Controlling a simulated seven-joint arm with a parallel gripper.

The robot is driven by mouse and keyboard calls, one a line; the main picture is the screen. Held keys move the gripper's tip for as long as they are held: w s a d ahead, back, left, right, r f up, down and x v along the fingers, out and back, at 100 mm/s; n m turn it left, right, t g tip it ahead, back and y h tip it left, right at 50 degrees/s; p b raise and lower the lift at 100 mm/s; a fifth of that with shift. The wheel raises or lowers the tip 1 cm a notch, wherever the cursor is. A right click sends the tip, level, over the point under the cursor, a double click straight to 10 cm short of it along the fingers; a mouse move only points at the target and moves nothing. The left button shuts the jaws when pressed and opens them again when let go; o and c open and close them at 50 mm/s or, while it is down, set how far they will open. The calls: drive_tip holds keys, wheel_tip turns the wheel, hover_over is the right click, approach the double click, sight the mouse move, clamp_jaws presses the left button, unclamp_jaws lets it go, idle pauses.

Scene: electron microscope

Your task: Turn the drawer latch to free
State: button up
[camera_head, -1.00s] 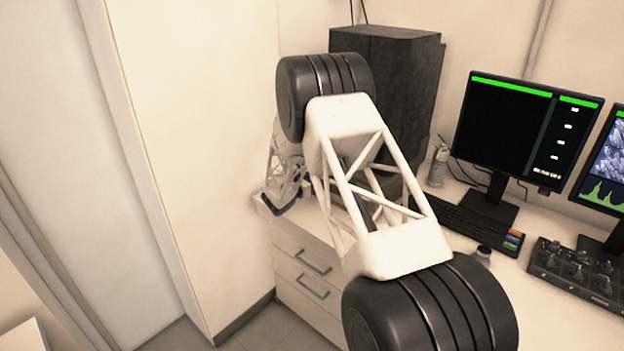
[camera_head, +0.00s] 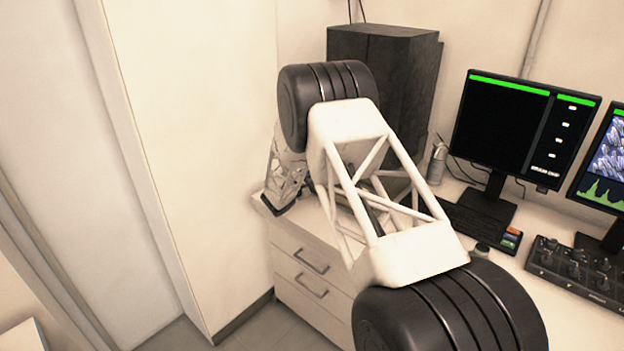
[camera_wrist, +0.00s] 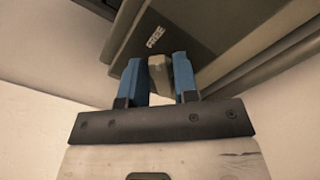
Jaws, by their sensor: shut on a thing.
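The drawer latch (camera_wrist: 159,72), a small tan block, sits between the two blue fingers of my gripper (camera_wrist: 160,80) in the wrist view. My gripper is shut on it. The word "FREE" shows on the dark panel just above the latch. The latch's base and pivot are hidden or too small to make out. In the head view, the white drawer unit (camera_head: 318,276) with bar handles stands under the desk. My arm covers much of the desk there, and neither the latch nor the fingertips can be made out.
A dark cabinet (camera_head: 385,90) stands at the back of the desk. To the right are a monitor (camera_head: 515,125), a keyboard (camera_head: 470,222), a spray can (camera_head: 437,164) and a control box with knobs (camera_head: 580,270). A pale wall panel (camera_head: 200,150) rises close on the left.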

idle(0.4)
drive_tip(key=o, duration=0.9)
drive_tip(key=shift+c, duration=0.2)
drive_tip(key=v, duration=0.7)
drive_tip(key=shift+s+a, duration=0.3)
drive_tip(key=shift+r, duration=0.1)
